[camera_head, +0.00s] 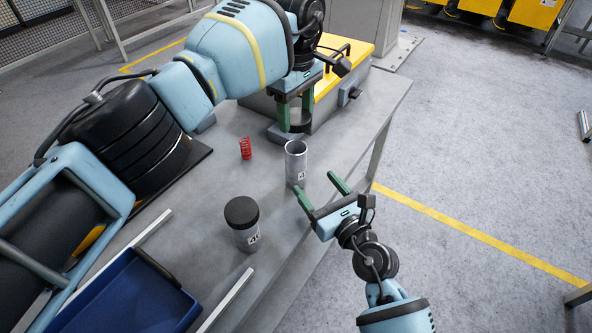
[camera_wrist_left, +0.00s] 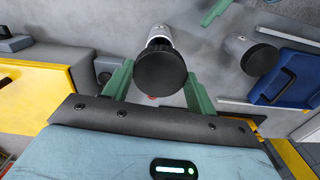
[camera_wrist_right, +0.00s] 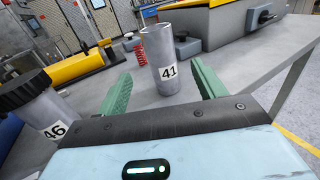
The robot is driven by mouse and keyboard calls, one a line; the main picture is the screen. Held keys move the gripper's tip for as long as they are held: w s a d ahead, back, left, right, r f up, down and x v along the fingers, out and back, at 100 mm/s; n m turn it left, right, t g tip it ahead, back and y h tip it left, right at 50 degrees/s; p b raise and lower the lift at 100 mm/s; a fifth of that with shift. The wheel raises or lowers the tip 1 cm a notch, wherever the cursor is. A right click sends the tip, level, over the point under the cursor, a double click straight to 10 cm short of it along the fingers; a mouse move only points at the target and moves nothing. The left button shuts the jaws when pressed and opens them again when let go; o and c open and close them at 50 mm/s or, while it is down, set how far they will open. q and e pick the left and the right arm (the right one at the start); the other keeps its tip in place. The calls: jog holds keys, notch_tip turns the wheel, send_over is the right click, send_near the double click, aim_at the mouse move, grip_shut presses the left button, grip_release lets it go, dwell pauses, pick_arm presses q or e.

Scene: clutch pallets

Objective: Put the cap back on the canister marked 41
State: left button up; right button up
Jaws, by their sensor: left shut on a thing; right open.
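The canister marked 41 (camera_head: 296,165) is a grey, open-topped cylinder standing upright on the table; its label shows in the right wrist view (camera_wrist_right: 162,66). My left gripper (camera_head: 296,117) is shut on a black round cap (camera_head: 300,125), held above the table behind the canister. In the left wrist view the cap (camera_wrist_left: 160,72) sits between the green fingers and partly covers a canister (camera_wrist_left: 158,36). My right gripper (camera_head: 318,188) is open and empty, close to canister 41 at its front right. In the right wrist view the canister stands beyond and between its fingers.
A capped canister marked 46 (camera_wrist_right: 48,115) stands nearer on the table and also shows in the head view (camera_head: 246,234). A red spring (camera_head: 245,148) stands left of canister 41. A blue tray (camera_head: 125,300) lies at the front left. A yellow-topped fixture (camera_head: 345,62) is behind.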

aim_at(292, 155)
jog(key=shift+w, duration=0.1)
jog(key=x, duration=1.2)
dwell(0.4)
jog(key=c, duration=1.5)
pick_arm(q)
jog(key=shift+f, duration=2.5)
pick_arm(e)
jog(key=shift+o, duration=0.2)
pick_arm(q)
jog(key=shift+f, duration=0.1)
jog(key=shift+f, duration=0.8)
jog(key=shift+f, duration=0.55)
pick_arm(e)
grip_shut()
